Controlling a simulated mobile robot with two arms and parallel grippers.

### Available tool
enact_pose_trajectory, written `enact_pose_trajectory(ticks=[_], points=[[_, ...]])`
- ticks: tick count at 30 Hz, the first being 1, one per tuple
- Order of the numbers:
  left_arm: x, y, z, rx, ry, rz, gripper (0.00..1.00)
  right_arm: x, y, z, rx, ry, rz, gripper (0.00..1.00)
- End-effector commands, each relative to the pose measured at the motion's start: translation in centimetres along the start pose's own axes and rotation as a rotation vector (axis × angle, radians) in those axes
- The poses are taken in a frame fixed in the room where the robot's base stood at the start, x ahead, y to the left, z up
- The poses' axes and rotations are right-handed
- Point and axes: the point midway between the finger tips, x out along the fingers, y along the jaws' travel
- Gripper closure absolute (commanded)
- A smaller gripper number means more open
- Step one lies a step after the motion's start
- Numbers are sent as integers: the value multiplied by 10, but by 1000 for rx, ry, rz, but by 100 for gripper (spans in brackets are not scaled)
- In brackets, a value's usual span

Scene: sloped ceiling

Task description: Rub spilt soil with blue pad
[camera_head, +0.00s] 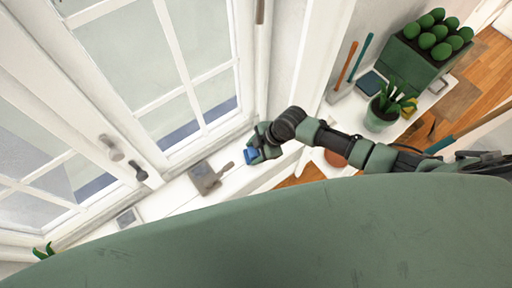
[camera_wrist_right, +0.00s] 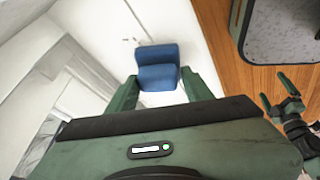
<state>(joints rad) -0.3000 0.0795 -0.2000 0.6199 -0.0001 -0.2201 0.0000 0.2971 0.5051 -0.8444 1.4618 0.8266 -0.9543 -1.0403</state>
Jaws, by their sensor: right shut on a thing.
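The blue pad (camera_head: 251,156) is held in my right gripper (camera_head: 260,149), just over the white sill by the window. In the right wrist view the pad (camera_wrist_right: 157,70) sits between the two green fingers of this gripper (camera_wrist_right: 159,84), its far part bent up. A few small dark specks, perhaps spilt soil (camera_wrist_right: 131,40), show on the white surface just beyond the pad; I cannot tell whether the pad touches that surface. My left gripper (camera_wrist_right: 277,93) shows at the right of the wrist view, fingers apart and empty; it is not in the head view.
A grey-brown pan-like thing with a handle (camera_head: 207,178) lies on the sill left of the pad. White-framed windows (camera_head: 165,65) rise behind. A potted plant (camera_head: 382,116) and a green planter (camera_head: 420,50) stand on the white ledge at right. Wooden floor (camera_head: 488,70) lies beyond.

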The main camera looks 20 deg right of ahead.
Motion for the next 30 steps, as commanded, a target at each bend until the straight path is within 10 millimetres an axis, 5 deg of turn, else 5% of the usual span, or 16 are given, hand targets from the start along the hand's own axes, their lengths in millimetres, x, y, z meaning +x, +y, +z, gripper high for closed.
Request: enact_pose_trajectory(ticks=[8, 30], points=[[2, 0, 0, 0, 0, 0, 0, 9, -4, -7, 2, -1, -10, 100], [29, 0, 2, 0, 0, 0, 0, 21, 44, -18, 0, -4, -4, 100]])
